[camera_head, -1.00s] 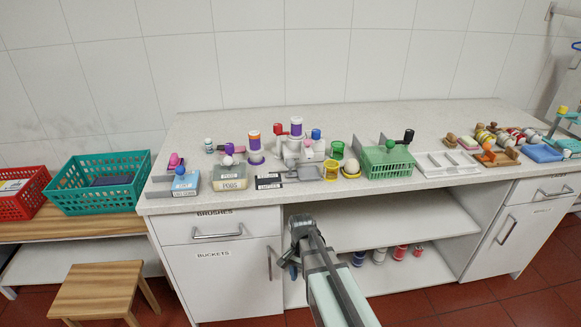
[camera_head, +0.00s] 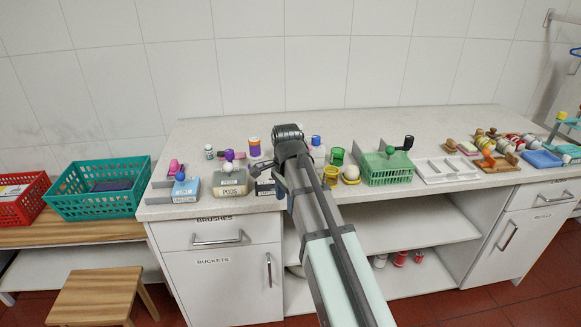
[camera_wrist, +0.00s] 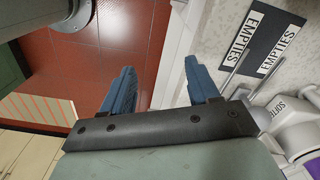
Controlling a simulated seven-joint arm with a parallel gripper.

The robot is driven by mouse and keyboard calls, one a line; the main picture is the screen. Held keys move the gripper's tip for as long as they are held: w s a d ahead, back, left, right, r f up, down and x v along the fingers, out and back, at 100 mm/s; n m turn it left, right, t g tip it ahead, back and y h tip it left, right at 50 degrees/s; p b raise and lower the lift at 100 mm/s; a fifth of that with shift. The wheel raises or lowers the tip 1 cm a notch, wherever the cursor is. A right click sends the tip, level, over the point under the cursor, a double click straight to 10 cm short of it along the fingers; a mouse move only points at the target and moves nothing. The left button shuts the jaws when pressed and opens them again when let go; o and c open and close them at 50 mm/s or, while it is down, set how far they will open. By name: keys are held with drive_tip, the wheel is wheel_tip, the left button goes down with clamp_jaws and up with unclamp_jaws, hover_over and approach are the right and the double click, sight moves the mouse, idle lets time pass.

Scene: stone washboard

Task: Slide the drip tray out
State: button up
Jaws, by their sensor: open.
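My gripper (camera_wrist: 162,88) is open, with two blue fingers apart and nothing between them in the wrist view. In the head view my gripper (camera_head: 283,190) is at the worktop's front edge. My arm hides the drip tray's main area there. In the wrist view thin grey metal bars (camera_wrist: 238,72) lie beside the EMPTIES label, to the right of the fingers and apart from them; I cannot tell whether they belong to the drip tray. Part of a pale grey machine (camera_wrist: 297,133) shows at the lower right.
A POSS-like labelled box (camera_head: 230,187) stands left of my gripper, a green basket (camera_head: 388,170) to the right. The cabinet front with the BRUSHES drawer (camera_head: 215,232) lies below. Red floor (camera_wrist: 100,55) is clear.

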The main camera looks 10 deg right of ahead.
drive_tip(key=w+d+r+m+t, duration=0.2)
drive_tip(key=w+d+r, duration=0.2)
drive_tip(key=w+r, duration=0.9)
drive_tip(key=f, duration=1.1)
drive_tip(key=shift+w+a+f, duration=0.1)
drive_tip(key=shift+w+a, duration=0.2)
drive_tip(key=shift+a, duration=0.1)
clamp_jaws()
